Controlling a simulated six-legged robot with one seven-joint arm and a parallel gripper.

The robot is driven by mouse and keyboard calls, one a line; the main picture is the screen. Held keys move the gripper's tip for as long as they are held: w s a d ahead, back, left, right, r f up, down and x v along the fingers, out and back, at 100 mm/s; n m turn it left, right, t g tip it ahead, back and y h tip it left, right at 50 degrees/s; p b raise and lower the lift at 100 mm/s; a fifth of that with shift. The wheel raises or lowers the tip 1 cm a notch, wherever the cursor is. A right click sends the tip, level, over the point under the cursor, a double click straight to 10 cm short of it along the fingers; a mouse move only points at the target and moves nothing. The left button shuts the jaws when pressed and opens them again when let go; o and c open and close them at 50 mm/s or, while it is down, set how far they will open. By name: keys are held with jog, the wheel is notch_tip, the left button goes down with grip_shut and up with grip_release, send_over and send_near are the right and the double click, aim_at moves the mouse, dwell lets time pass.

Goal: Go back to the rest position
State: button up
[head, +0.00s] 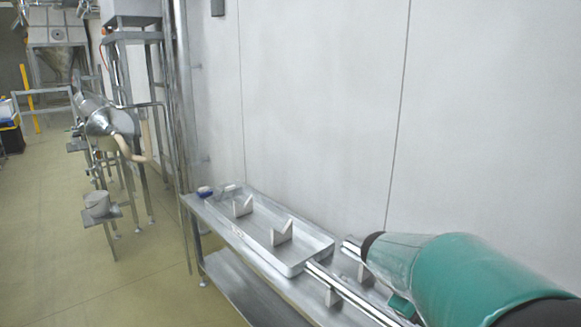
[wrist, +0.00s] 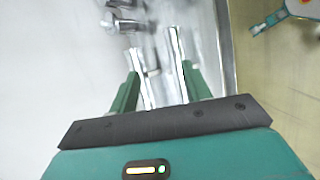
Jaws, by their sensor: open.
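My gripper (wrist: 160,68) shows in the wrist view with its two green fingers spread apart. Pale metallic lengths show near the fingers; I cannot tell whether they are fingertips or tubes behind them. No object is clearly clasped. In the head view my green-sleeved arm reaches in from the lower right, over the near end of a metal bench (head: 240,284). The arm hides part of that end, and the fingers are hard to make out there.
A shallow metal tray (head: 262,238) with V-shaped holders (head: 281,233) lies on the bench against the white wall. A shiny tube (head: 345,290) lies on supports nearer me.

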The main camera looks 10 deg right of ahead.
jog(key=s+a+r+m+t+y, duration=0.1)
jog(key=s+a+r+t+y, duration=0.1)
jog(key=a, duration=1)
jog(key=s+a+r+m+t+y, duration=0.2)
jog(key=s+a+t+y, duration=0.3)
jog(key=a, duration=0.8)
jog(key=shift+s+a+r+m+y, duration=0.2)
jog(key=shift+s+r+m+y, duration=0.15)
jog(key=shift+s, duration=0.35)
jog(key=shift+c, duration=1.3)
jog(key=shift+d, duration=0.25)
